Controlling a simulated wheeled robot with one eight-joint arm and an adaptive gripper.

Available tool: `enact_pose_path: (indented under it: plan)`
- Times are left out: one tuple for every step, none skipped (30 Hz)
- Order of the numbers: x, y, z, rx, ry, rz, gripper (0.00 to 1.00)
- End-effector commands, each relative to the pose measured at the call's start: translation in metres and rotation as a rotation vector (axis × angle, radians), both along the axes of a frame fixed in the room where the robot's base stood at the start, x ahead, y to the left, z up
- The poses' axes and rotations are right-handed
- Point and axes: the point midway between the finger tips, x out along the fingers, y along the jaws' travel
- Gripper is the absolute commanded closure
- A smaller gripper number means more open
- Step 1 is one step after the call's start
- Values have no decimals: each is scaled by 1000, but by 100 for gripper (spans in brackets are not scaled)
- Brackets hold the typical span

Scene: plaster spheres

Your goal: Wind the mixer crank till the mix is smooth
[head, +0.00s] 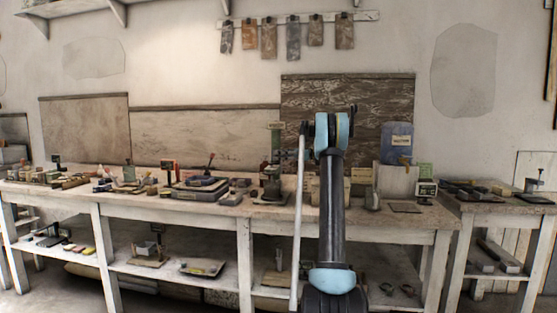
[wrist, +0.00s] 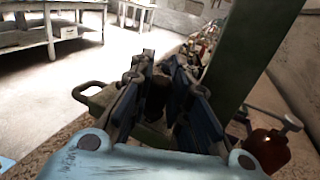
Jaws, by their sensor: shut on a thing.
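In the wrist view my gripper (wrist: 160,75) is shut on a small dark upright piece (wrist: 156,100), which looks like the crank's grip. The fingers hide most of it. A tall green post (wrist: 252,50) rises just right of the fingers. A grey rod and a red-brown rounded part (wrist: 268,150) show at lower right; I cannot tell how they join. The mix is not visible in either view.
The long workbench (head: 130,196) holds several tools and small blocks on the left. A blue container (head: 397,142) and a small green-framed device (head: 426,189) stand to the right of my arm. A dark looped handle (wrist: 92,90) lies left of the fingers. Open floor (wrist: 75,75) shows beyond.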

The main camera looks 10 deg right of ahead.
Motion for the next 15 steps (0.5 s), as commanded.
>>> enact_pose_path:
  plan:
    - [2, -2, 1, 1, -1, -1, 100]
    - [2, -2, 1, 1, -1, 1, 100]
    - [2, -2, 1, 1, -1, 2, 100]
    - [2, -2, 1, 1, -1, 3, 100]
    - [2, -2, 1, 1, -1, 4, 100]
    - [2, -2, 1, 1, -1, 4, 100]
    - [2, -2, 1, 1, -1, 4, 100]
    - [2, -2, 1, 1, -1, 4, 100]
    - [2, -2, 1, 1, -1, 4, 100]
    - [2, -2, 1, 1, -1, 3, 100]
    - [2, -2, 1, 1, -1, 3, 100]
    - [2, -2, 1, 1, -1, 3, 100]
    - [2, -2, 1, 1, -1, 3, 100]
    - [2, -2, 1, 1, -1, 3, 79]
    - [2, -2, 1, 1, -1, 3, 70]
